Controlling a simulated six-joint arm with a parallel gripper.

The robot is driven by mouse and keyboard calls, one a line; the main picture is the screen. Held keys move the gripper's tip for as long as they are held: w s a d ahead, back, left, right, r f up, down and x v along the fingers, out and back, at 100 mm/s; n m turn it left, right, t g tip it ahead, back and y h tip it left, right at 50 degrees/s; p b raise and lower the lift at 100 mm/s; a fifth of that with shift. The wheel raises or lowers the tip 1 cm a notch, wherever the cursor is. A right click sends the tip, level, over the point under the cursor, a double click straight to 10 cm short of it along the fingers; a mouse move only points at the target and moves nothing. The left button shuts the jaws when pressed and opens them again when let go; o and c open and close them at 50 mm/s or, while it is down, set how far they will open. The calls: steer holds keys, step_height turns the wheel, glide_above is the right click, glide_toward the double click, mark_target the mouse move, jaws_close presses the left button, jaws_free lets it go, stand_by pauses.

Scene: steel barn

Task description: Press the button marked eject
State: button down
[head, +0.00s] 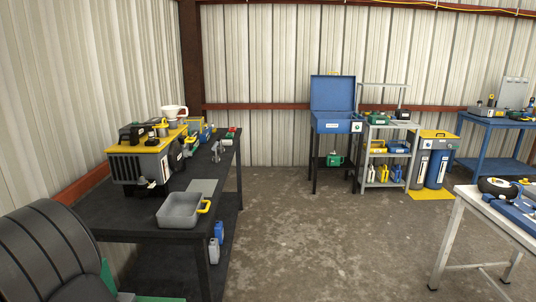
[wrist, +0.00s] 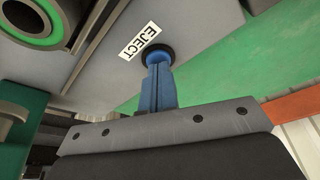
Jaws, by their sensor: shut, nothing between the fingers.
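In the wrist view, a white label (wrist: 139,41) reading EJECT is on a grey panel (wrist: 195,25). Right beside the label is a round black button (wrist: 169,50), partly hidden behind my fingertips. My gripper (wrist: 157,60) has its two blue fingers closed together, with nothing between them. The fingertips are in front of the button and overlap it. I cannot tell whether they touch it or whether it is pushed in. My gripper and the EJECT label do not show in the head view.
In the wrist view, a green surface (wrist: 215,70) lies right of the panel, and a ring with a green inner band (wrist: 62,25) is at upper left. In the head view, a dark workbench (head: 120,222) holds a grey tray (head: 178,212). The concrete floor (head: 300,235) is open.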

steer(key=shift+r, duration=0.1)
step_height(320, 180, up, 7)
steer(key=shift+r, duration=0.15)
stand_by(0.7)
stand_by(0.5)
